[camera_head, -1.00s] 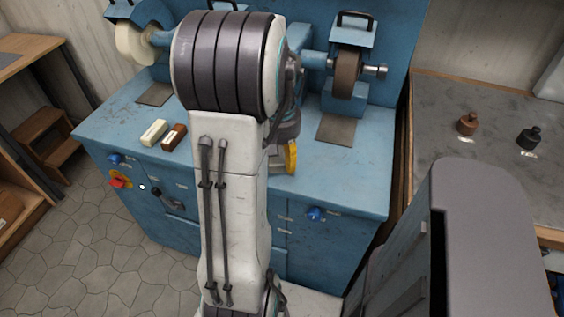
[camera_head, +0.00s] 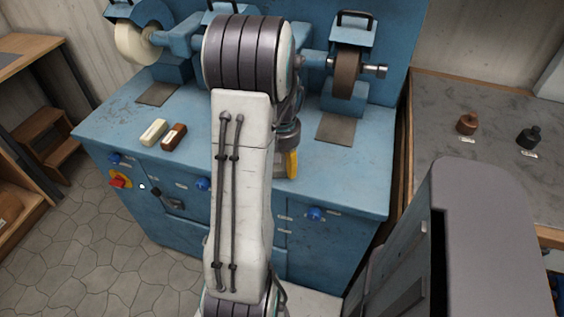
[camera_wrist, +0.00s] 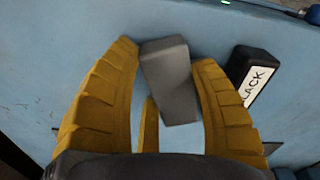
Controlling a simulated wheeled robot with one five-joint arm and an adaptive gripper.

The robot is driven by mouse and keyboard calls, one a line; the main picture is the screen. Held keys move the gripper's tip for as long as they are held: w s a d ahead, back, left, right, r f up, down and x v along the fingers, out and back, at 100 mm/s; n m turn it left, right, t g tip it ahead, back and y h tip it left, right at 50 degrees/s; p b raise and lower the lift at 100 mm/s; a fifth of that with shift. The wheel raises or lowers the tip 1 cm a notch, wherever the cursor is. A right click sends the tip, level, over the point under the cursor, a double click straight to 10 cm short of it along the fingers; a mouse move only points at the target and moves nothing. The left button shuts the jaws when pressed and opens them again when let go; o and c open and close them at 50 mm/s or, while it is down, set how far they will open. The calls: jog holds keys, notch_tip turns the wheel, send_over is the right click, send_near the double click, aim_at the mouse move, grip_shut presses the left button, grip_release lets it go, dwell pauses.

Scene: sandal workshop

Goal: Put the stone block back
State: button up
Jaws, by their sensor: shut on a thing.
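The stone block (camera_wrist: 171,82) is a plain grey block between my gripper's yellow fingers (camera_wrist: 168,62) in the wrist view. My gripper is shut on it, with the block slightly tilted in that picture and the blue bench top behind it. In the head view, part of a yellow finger (camera_head: 292,164) shows near the front edge of the blue bench (camera_head: 340,182). My arm hides the block there. I cannot tell whether the block touches the bench.
A black block (camera_wrist: 252,80) labelled "BLACK" lies right of the stone block in the wrist view. A cream block (camera_head: 153,132) and a brown block (camera_head: 173,137) lie on the bench's left. A brown wheel (camera_head: 347,68) stands behind on the right.

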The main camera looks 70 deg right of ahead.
jog(key=shift+f, duration=0.1)
jog(key=shift+f, duration=0.1)
jog(key=o, duration=1.1)
jog(key=shift+o, duration=0.2)
jog(key=shift+r, duration=0.2)
notch_tip(320, 180, up, 12)
jog(key=p, duration=0.1)
jog(key=shift+a+p, duration=0.2)
jog(key=shift+p, duration=0.1)
